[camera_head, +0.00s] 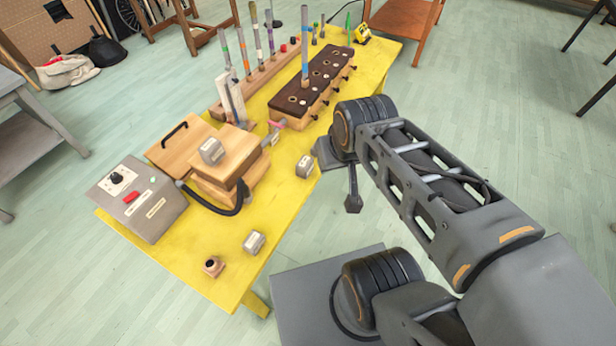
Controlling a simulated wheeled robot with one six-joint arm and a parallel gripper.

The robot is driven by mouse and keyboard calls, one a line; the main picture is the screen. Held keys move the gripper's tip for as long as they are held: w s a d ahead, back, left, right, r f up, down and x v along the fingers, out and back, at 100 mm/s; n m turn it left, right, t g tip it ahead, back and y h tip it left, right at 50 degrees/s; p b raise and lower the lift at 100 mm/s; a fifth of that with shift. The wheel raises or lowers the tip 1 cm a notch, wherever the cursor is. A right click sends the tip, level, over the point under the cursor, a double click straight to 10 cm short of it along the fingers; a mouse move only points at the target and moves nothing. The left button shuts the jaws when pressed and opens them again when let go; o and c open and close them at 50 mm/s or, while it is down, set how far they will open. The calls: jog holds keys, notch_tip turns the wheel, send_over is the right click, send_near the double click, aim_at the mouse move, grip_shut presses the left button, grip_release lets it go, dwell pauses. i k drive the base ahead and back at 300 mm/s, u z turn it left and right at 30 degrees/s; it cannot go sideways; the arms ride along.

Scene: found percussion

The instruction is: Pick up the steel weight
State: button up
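Three small grey metal-looking blocks with pale labels are in the head view, and I cannot tell which one is the steel weight. One block (212,151) sits on top of a wooden box. A second block (305,167) stands on the yellow table near its right edge. A third block (254,242) stands near the table's front right edge. My gripper (343,178) hangs at the table's right edge, to the right of the second block and apart from it. My arm partly hides it, and its opening is unclear.
The yellow table (205,262) also holds a grey control box (138,200), a wooden box (235,158) with a black hose, a small wooden piece with a dark top (214,266), a dark-topped perforated block (312,82) and upright rods. The table's front right is mostly clear.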

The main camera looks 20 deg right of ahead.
aim_at(304, 167)
jog(key=k, duration=0.8)
jog(key=z, duration=0.95)
jog(key=i, duration=0.7)
jog(key=u, duration=1.65)
